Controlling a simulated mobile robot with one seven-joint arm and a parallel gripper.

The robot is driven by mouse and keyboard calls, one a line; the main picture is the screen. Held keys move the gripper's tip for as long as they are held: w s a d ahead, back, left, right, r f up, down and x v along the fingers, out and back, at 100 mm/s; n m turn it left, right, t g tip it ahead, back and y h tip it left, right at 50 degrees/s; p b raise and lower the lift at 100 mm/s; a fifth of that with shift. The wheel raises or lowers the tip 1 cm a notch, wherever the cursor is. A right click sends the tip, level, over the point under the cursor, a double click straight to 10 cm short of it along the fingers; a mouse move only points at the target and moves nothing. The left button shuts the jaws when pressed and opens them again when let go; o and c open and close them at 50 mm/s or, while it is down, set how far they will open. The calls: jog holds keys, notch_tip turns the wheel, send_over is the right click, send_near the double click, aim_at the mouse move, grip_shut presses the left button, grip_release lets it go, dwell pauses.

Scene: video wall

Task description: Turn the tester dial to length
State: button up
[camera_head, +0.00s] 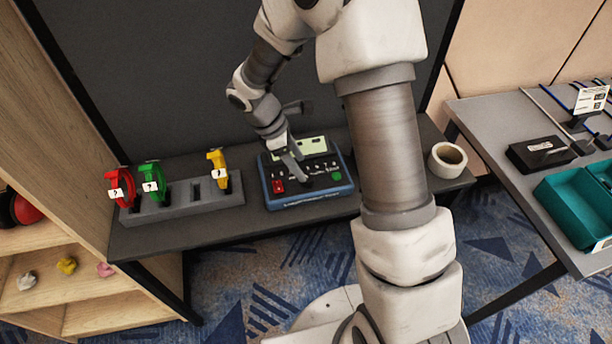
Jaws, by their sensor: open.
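The tester (335,163) is a dark box with a blue rim, lying on the dark table (160,240) near the middle of the view. It has a pale screen (314,146), a red part at its lower left and a green button (336,176) at its right. My gripper (297,176) points down over the middle of the tester's face. It is open. The dial is not clearly seen, as my gripper covers part of the panel. Whether the fingers touch or surround the dial cannot be told.
A grey rack (160,213) left of the tester holds red (121,187), green (150,176) and yellow (217,160) tagged items. A tape roll (447,160) lies to the right. A side table (480,120) bears teal bins (572,212). A wooden shelf stands left.

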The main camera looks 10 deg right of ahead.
aim_at(308, 178)
jog(key=x, duration=0.5)
jog(key=shift+b, duration=0.35)
grip_shut()
